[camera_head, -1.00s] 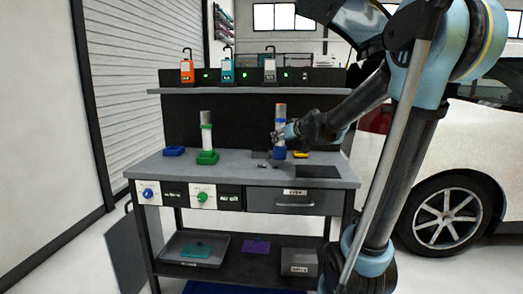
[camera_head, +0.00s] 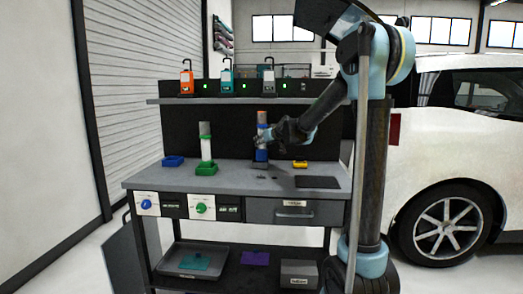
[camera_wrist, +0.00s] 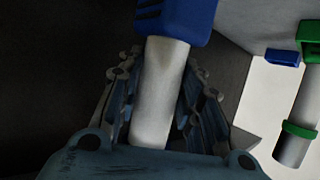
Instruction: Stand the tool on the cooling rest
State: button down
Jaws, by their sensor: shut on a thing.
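The tool (camera_head: 262,118) has a pale metal barrel and a blue part at its lower end. It looks roughly upright over the middle of the bench, its lower end seemingly a little above the top. My gripper (camera_head: 257,138) is shut around it. In the wrist view, my gripper's fingers (camera_wrist: 163,105) flank the metal barrel (camera_wrist: 160,90), with the blue part (camera_wrist: 178,14) at the top edge. A low blue holder (camera_head: 172,160), likely the cooling rest, sits empty at the bench's back left. It also shows in the wrist view (camera_wrist: 283,57).
A similar green-banded tool (camera_head: 205,130) stands in a green holder (camera_head: 206,169) between the blue holder and my gripper. A yellow item (camera_head: 300,164) and a dark mat (camera_head: 318,182) lie to the right. A shelf (camera_head: 230,100) runs behind. The bench front-left is clear.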

aim_at(261, 147)
jog(key=shift+w+a, duration=0.5)
jog(key=shift+w, duration=0.3)
notch_tip(261, 147, down, 4)
jog(key=shift+r, duration=0.25)
jog(key=c, duration=1.1)
grip_release()
jog(key=v, duration=1.2)
